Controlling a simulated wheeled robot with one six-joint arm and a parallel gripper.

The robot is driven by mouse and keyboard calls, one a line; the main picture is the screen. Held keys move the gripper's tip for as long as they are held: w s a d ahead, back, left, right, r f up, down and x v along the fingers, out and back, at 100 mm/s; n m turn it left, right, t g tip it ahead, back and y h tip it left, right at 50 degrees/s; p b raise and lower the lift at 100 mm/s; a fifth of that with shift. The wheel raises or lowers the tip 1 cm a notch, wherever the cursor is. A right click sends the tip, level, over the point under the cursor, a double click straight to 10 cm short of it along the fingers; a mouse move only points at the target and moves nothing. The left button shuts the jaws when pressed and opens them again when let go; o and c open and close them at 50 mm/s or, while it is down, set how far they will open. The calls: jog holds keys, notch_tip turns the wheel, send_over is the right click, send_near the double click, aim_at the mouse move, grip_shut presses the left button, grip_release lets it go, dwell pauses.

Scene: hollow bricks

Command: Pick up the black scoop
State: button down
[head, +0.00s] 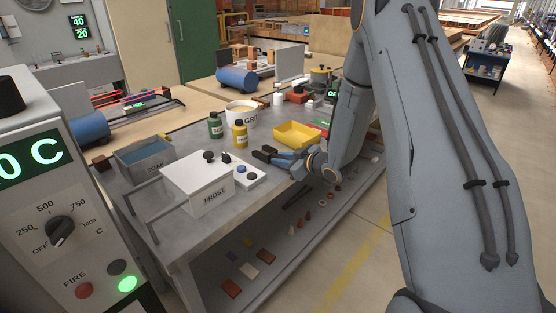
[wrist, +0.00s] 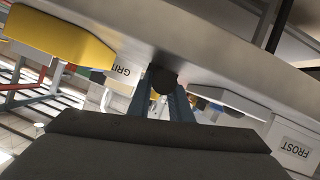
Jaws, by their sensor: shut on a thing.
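My gripper (head: 277,157) reaches in from the right, low over the grey workbench, between the yellow tray and the small white control box. Its blue fingers are shut on the black scoop (head: 262,154), whose dark shape shows at the fingertips. In the wrist view the scoop (wrist: 163,78) is a dark rounded shape at the ends of the two blue fingers (wrist: 166,103). Most of the scoop is hidden by the fingers. I cannot tell whether it touches the bench.
A yellow tray (head: 297,134) stands just behind my gripper. The white FROST box (head: 196,188) and white control box (head: 247,175) are to its left.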

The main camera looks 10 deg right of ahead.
notch_tip(320, 180, up, 10)
jog(key=shift+f+b, duration=0.1)
jog(key=shift+b, duration=0.8)
